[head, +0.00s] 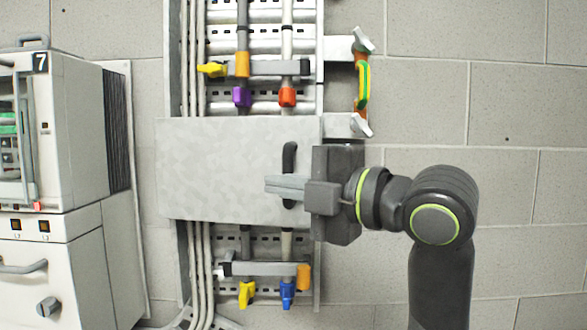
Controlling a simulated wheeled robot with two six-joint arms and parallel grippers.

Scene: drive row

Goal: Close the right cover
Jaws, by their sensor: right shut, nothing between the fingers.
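A flat grey cover plate (215,170) lies across the middle of the wall-mounted cable rack and hides the part behind it. A black upright handle (289,160) sits near its right side. My right gripper (268,187) comes in from the right, its fingers shut and empty. The fingers pass in front of the handle's lower part in the picture; I cannot tell whether they touch it or the plate. The gripper body hides the plate's lower right edge. My left gripper is not in view.
Above and below the plate, the rack (270,30) carries pipes with yellow, orange, purple, red and blue fittings. A green and yellow handle (363,86) is on brackets at upper right. A white cabinet (80,140) marked 7 stands at left. The block wall at right is bare.

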